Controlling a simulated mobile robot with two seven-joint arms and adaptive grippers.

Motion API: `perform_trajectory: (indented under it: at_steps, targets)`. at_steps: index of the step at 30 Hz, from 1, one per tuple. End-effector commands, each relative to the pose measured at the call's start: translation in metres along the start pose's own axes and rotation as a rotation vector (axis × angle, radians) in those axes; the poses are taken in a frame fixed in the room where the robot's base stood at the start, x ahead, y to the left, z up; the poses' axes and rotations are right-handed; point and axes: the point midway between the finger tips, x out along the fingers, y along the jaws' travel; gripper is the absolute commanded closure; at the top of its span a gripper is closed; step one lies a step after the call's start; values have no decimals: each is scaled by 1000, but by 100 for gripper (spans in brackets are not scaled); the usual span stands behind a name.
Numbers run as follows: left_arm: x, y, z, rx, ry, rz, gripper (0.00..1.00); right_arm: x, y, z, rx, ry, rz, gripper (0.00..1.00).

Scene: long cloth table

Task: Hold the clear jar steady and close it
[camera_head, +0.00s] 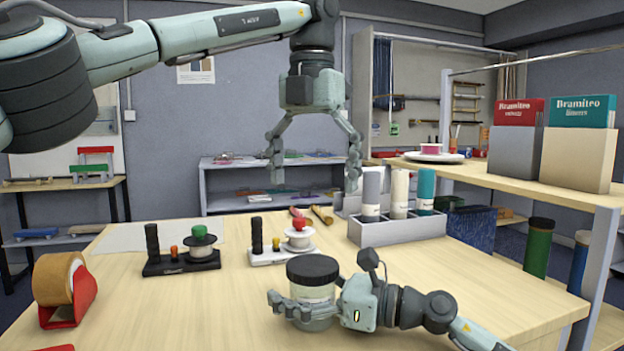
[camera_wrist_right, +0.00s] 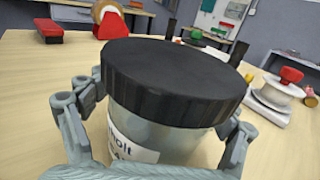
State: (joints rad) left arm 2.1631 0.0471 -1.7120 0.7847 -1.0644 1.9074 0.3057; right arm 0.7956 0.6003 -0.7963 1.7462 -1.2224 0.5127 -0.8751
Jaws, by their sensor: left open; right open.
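The clear jar (camera_head: 311,296) stands upright at the front of the table, with a white label in the right wrist view (camera_wrist_right: 135,150). A black ridged lid (camera_head: 312,268) sits on its mouth; it fills much of the right wrist view (camera_wrist_right: 175,75). I cannot tell whether the lid is screwed tight. My right gripper (camera_head: 318,292) is open, low around the jar's body, one finger on each side; firm contact is not clear. My left gripper (camera_head: 314,182) is open and empty, pointing down well above the lid.
A tape dispenser (camera_head: 62,287) is at the left. Two small stands with spools, one black (camera_head: 181,264) and one white (camera_head: 268,256), are behind the jar. A grey rack (camera_head: 400,232) with several tubes stands behind right. Table front left of the jar is mostly free.

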Motion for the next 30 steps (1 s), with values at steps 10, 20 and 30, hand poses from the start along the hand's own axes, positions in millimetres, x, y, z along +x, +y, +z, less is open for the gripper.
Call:
perform_trajectory:
  at_steps: [10,20,30]
  targets:
    - [0,0,0,0,0,0,6,-14,-1,-1,2,1,-2,17]
    - [0,0,0,0,0,0,6,-82,-1,-2,3,2,-3,17]
    - [0,0,0,0,0,0,6,-119,0,0,1,0,0,17]
